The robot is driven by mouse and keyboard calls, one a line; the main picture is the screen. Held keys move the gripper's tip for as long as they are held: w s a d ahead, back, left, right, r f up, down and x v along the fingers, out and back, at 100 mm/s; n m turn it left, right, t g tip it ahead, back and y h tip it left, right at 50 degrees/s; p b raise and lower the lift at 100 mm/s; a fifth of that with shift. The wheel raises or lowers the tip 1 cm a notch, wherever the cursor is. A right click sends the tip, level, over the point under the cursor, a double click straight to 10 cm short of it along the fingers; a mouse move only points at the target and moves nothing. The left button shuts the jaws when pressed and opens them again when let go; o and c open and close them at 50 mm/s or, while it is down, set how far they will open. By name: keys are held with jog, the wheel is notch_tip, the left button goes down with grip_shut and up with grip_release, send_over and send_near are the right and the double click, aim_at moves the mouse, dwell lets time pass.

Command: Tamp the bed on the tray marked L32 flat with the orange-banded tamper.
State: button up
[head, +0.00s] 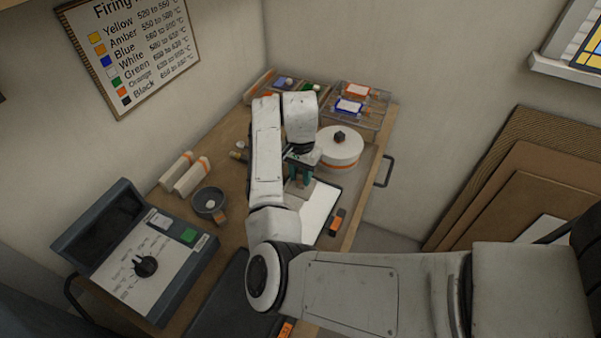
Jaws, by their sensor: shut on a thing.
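My gripper (301,182) points down over the middle of the bench, with its teal fingers shut on a small grey thing (298,196). That thing is mostly hidden by the fingers and arm; no orange band shows on it, so I cannot tell if it is the tamper. Just below and right of it lies a tray with a white bed (318,211) and an orange tag (337,222) at its right edge. Any L32 mark is too small to read. I cannot tell whether the held thing touches the bed. A dark tray (235,305) with an orange tag (286,329) lies at the front, partly behind my arm.
A round white kiln-like drum (341,150) with an orange band stands behind the gripper. A controller box (140,260), a grey bowl (209,202) and two white rolls (192,177) are at left. A rack (357,105) stands at back right.

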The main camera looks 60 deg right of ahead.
jog(key=shift+f, duration=0.3)
dwell(0.6)
jog(key=shift+r, duration=0.1)
jog(key=shift+r+p, duration=0.35)
jog(key=shift+r, duration=0.7)
jog(key=shift+r, duration=2)
